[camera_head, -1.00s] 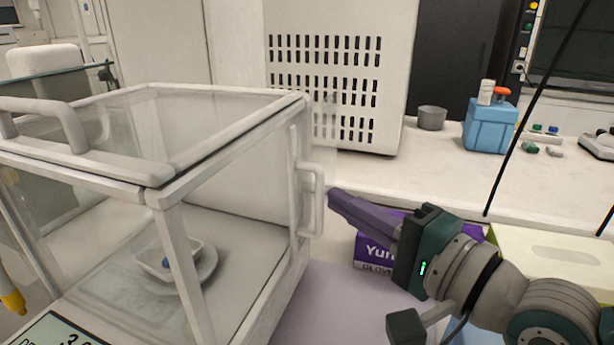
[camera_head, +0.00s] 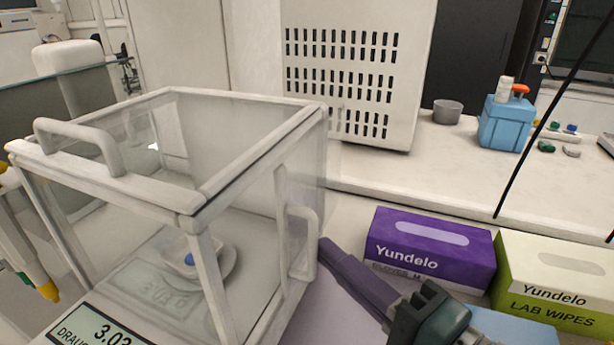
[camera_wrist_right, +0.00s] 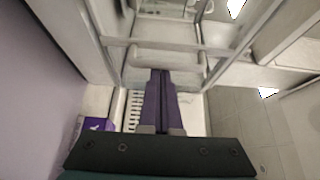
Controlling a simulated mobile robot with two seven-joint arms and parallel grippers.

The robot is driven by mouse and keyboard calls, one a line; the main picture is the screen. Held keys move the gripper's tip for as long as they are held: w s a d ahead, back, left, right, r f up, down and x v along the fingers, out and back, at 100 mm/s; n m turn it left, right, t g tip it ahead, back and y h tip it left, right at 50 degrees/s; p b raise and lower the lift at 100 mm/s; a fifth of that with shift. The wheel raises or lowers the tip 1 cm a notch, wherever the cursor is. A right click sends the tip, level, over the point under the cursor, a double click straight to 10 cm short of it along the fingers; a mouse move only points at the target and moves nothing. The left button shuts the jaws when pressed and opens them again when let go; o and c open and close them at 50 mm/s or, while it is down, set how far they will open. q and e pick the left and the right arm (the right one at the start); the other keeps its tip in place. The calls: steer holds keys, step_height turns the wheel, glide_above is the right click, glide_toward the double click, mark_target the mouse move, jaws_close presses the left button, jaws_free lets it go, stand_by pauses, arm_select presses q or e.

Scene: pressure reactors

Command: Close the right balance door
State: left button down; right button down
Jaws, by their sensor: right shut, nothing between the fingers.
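The glass balance (camera_head: 260,145) stands at the left in the head view. Its right door (camera_head: 283,235) is partly open: its front edge stands back from the front post, leaving a gap. The door's white handle (camera_head: 310,262) sticks out to the right. My right gripper (camera_head: 325,245) has shut, empty purple fingers, with tips at or just beside the handle; contact is not certain. In the right wrist view the shut fingers (camera_wrist_right: 160,74) point at the white handle bar (camera_wrist_right: 165,58). My left gripper is not in view.
A white dish (camera_head: 190,258) with something blue sits inside the balance. A purple glove box (camera_head: 430,225) and a lab wipes box (camera_head: 550,260) stand to the right of my gripper. A blue container (camera_head: 505,122) and grey cup (camera_head: 447,111) stand farther back.

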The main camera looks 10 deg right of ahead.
steer(key=s+a+p, duration=0.1)
steer(key=s+a, duration=0.3)
steer(key=s, duration=0.3)
steer(key=shift+a, duration=0.35)
steer(key=shift+w, duration=0.1)
